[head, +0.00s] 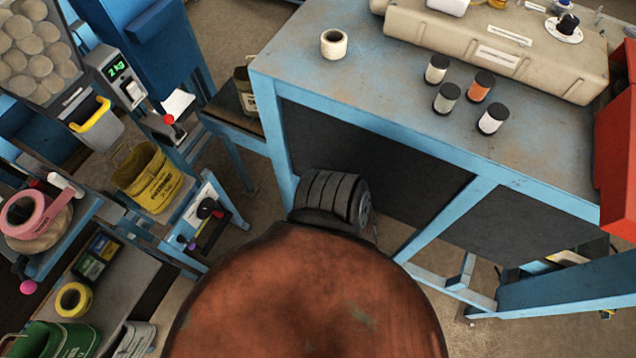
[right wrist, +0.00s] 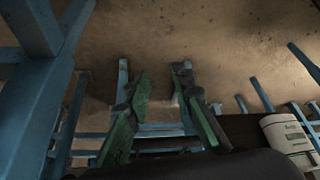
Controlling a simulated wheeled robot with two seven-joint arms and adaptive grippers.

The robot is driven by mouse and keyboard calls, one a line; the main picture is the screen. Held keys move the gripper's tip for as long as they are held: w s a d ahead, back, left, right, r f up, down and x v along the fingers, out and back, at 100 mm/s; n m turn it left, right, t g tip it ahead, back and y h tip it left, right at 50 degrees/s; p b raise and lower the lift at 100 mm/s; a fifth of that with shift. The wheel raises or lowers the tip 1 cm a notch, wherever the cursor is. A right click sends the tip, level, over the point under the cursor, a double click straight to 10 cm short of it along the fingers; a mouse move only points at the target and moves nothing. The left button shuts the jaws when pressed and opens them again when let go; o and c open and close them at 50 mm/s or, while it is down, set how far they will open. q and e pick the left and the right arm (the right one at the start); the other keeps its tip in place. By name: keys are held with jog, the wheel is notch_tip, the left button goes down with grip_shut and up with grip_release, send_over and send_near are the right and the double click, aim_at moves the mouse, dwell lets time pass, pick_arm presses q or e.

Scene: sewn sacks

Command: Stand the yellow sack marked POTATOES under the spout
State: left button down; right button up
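A yellow sack (head: 150,182) with dark print and loop handles stands at the left in the head view; its print is too small to read surely. It is on a low grey surface, just below and right of a grey spout (head: 97,128) with a yellow lip. I cannot tell whether its mouth is directly beneath the spout. My right gripper (right wrist: 160,85) shows in the right wrist view, its green fingers apart and empty over the brown floor. The sack is not seen in that view. My left gripper is not in view.
A scale display reading 2 kg (head: 117,70) is beside the spout. A green sack (head: 60,340), yellow tape (head: 73,299) and pink tape (head: 32,218) lie around the left. A blue bench (head: 390,85) with jars fills the right. A white sack (right wrist: 290,138) shows in the wrist view.

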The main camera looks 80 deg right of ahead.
jog(key=s+f+g, duration=0.3)
jog(key=s+f, duration=0.1)
jog(key=s, duration=0.9)
jog(key=shift+s+a+g, duration=0.2)
jog(key=shift+a+g, duration=0.15)
jog(key=shift+g, duration=0.05)
jog(key=shift+f, duration=0.25)
notch_tip(320, 180, down, 12)
jog(key=s+b, duration=0.1)
jog(key=b, duration=1.1)
